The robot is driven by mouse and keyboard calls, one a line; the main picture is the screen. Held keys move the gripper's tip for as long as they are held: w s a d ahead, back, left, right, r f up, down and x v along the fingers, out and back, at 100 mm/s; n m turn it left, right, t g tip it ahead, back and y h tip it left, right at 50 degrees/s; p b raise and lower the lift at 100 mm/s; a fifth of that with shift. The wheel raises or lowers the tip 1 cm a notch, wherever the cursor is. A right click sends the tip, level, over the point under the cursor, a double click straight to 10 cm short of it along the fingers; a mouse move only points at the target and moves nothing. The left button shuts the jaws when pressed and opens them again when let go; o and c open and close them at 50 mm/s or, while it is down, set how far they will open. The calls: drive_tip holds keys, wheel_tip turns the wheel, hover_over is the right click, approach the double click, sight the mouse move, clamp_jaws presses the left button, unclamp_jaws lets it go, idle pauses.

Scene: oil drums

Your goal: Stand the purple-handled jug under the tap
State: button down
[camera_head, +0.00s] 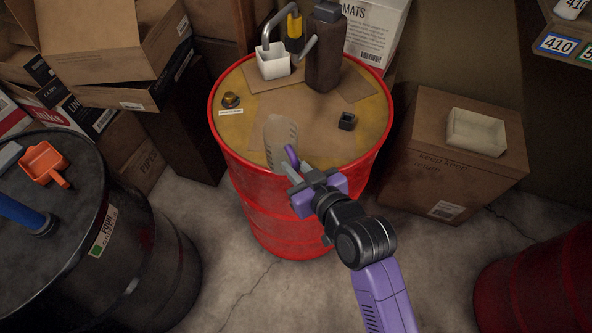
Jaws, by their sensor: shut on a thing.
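The clear jug (279,134) with dark marks on its side and a purple handle (291,156) is at the front of the red drum's top. My gripper (288,169) is shut on the purple handle from the front right. I cannot tell whether the jug's base touches the drum top. A bent grey tap (277,22) with a yellow and black body (294,33) stands at the back of the drum. A white square cup (272,62) is under its spout.
The red drum (269,190) has cardboard on its top. A black drum (150,262) is at left, a carton (450,165) at right.

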drive_tip(key=shift+w+a+f+b, duration=0.1)
drive_tip(key=shift+w+a+b, duration=0.6)
drive_tip(key=shift+w, duration=1.35)
drive_tip(key=shift+w+a+f+b, duration=0.1)
drive_tip(key=shift+w+a+b, duration=0.6)
drive_tip(key=shift+w, duration=1.35)
drive_tip(key=shift+w+a+f+b, duration=0.1)
drive_tip(key=shift+w+a+b, duration=0.2)
drive_tip(key=shift+w+b, duration=1.25)
drive_tip(key=shift+w+p, duration=0.5)
drive_tip(key=shift+f+b, duration=0.35)
drive_tip(key=shift+f, duration=0.15)
drive_tip(key=c, duration=1.3)
unclamp_jaws()
drive_tip(key=shift+r, duration=0.1)
drive_tip(key=shift+s+d, duration=0.1)
drive_tip(key=shift+s, duration=0.05)
